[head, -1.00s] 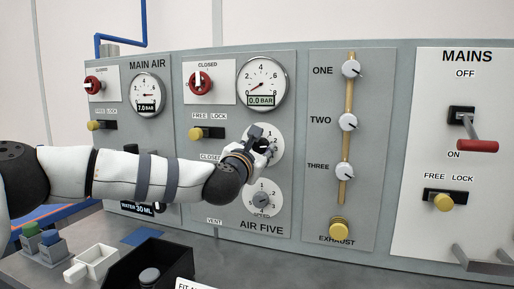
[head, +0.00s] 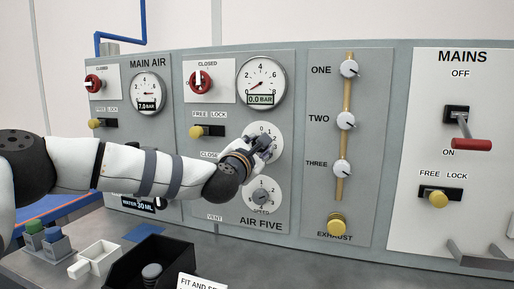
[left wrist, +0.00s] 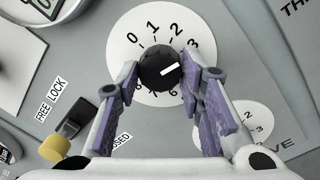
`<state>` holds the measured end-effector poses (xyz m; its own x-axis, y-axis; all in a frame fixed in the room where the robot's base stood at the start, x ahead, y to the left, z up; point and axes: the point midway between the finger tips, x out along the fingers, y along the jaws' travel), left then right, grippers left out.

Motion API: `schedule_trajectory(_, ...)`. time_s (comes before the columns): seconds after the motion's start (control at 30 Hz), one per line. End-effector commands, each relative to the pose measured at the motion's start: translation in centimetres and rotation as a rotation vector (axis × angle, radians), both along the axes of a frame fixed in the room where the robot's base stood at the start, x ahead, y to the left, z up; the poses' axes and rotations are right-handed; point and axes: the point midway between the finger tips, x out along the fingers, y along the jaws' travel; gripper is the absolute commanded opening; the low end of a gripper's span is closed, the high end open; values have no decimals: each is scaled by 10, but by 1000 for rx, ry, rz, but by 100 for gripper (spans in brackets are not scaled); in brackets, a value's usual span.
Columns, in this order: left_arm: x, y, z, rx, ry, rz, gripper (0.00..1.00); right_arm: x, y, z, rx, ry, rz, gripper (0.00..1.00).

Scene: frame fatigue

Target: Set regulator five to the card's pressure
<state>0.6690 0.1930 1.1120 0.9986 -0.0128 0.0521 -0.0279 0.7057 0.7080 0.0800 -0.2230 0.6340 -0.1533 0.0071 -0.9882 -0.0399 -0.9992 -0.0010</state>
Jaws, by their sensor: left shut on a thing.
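The AIR FIVE panel (head: 275,227) is in the middle of the head view. My left gripper (head: 264,146) is at its upper numbered dial (head: 269,128). In the left wrist view, my left gripper (left wrist: 172,78) is shut on the black regulator knob (left wrist: 158,62), one finger on each side. The knob's white mark points right, a little past the 3; the number there is hidden by a finger. The AIR FIVE gauge (head: 261,80) displays 0.0 BAR. A white card (head: 201,283) is cut off at the bottom; no pressure is readable on it. My right gripper is out of view.
A red valve (head: 200,82) marked CLOSED and a yellow FREE/LOCK slider (head: 197,131) sit beside the gauge. A lower dial (head: 263,195) is just below my gripper. The MAIN AIR gauge (head: 148,92) displays 7.0 BAR. A black bin (head: 178,257) stands on the bench.

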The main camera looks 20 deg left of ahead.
Motion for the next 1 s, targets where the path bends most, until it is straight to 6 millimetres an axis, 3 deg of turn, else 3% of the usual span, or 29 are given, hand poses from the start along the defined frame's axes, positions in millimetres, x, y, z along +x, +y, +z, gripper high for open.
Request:
schedule_trajectory(0.2,0,0,1,-1,-1,1,7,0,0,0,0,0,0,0)
schedule_trajectory(0.23,0,0,1,-1,-1,1,41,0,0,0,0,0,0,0)
schedule_trajectory(0.3,0,0,1,-1,-1,1,55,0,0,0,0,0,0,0)
schedule_trajectory(0.67,-6,1,0,-2,0,0,55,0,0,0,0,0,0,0)
schedule_trajectory(1.0,-90,1,-4,-4,0,-2,55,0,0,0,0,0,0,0)
